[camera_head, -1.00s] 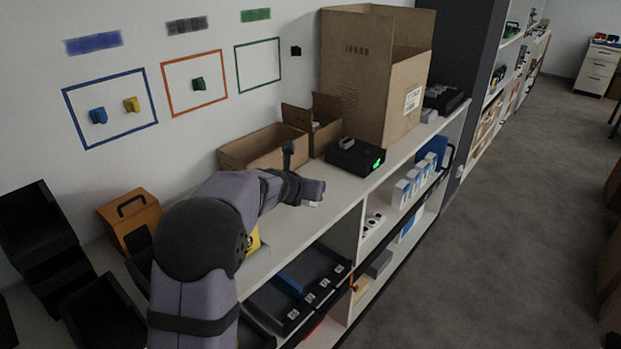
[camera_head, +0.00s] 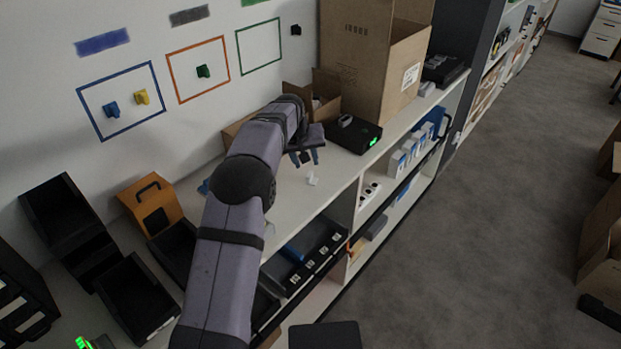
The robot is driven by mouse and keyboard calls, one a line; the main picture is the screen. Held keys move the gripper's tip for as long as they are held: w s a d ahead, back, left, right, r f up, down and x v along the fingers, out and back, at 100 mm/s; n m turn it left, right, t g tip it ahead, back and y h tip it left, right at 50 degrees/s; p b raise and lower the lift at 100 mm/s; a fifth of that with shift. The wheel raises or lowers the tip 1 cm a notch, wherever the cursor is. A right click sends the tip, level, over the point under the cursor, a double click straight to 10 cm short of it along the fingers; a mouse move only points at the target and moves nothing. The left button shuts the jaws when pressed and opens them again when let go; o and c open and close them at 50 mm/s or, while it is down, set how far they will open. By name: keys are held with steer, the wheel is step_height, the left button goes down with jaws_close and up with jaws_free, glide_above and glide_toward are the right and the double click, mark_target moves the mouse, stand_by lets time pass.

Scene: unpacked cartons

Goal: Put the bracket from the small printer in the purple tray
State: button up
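My gripper (camera_head: 305,158) hangs over the counter near its front edge, left of a black box. Its two fingers look spread apart, with nothing clearly held between them. A small white piece (camera_head: 312,178) lies on the counter just below the fingers. The black box with a green light (camera_head: 354,136) looks like a small printer. A small grey piece (camera_head: 345,121) rests on its top and may be the bracket; I cannot be sure. I cannot make out a purple tray; my arm covers part of the counter.
Open cartons stand at the back: a tall one (camera_head: 365,75) behind the printer and a smaller one (camera_head: 326,88) beside my gripper. An orange carrier (camera_head: 150,205) and black bins (camera_head: 135,300) are at left. The counter's front edge drops to lower shelves.

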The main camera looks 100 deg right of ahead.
mark_target(309, 174)
steer(key=shift+w+a+f+m+y, duration=0.1)
steer(key=shift+a+m+y, duration=0.1)
steer(key=shift+m, duration=0.65)
steer(key=shift+w+a+f+m+y, duration=0.1)
steer(key=shift+a+m, duration=0.15)
steer(key=shift+m, duration=0.55)
steer(key=shift+w+a+f+m+y, duration=0.1)
steer(key=shift+a+m, duration=0.1)
steer(key=shift+m, duration=0.65)
steer(key=shift+f, duration=0.1)
steer(key=shift+p+x, duration=0.5)
steer(key=shift+x, duration=0.5)
steer(key=shift+s+d+f+p, duration=0.25)
steer(key=shift+d+f+p, duration=0.3)
steer(key=shift+p, duration=0.15)
steer(key=shift+s+d+f+p, duration=0.25)
steer(key=shift+d+f+p, duration=0.3)
steer(key=shift+p, duration=0.15)
steer(key=shift+p+x, duration=0.3)
steer(key=shift+x, duration=0.8)
jaws_close()
